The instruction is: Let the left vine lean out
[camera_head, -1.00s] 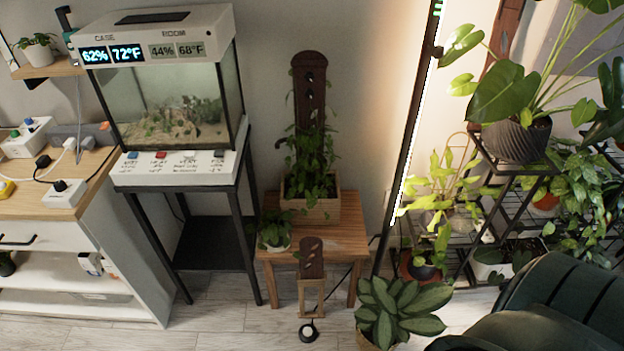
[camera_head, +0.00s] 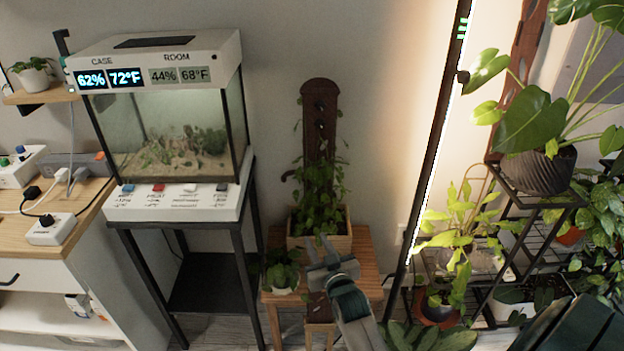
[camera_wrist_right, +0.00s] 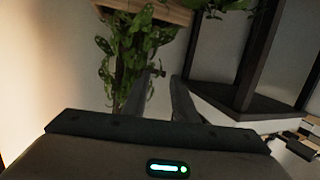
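A leafy green vine plant (camera_head: 318,208) grows in a wooden box planter (camera_head: 340,243) on a small wooden table (camera_head: 368,262). Its stems climb a tall dark brown board (camera_head: 319,98) with several dark knobs up its middle. Thin strands show along both the left and right edges of the board; their fastening is too small to tell. My right gripper (camera_head: 322,242) is in front of the planter, fingers apart and nothing seen between them. The right wrist view shows the two open fingers (camera_wrist_right: 160,80) beside hanging vine leaves (camera_wrist_right: 122,70). My left gripper is not in view.
A small potted plant (camera_head: 281,272) stands on the table's left. A glass case (camera_head: 165,130) on a black stand is left of it. A slanted lit pole (camera_head: 432,140) and shelves of potted plants (camera_head: 540,170) stand right.

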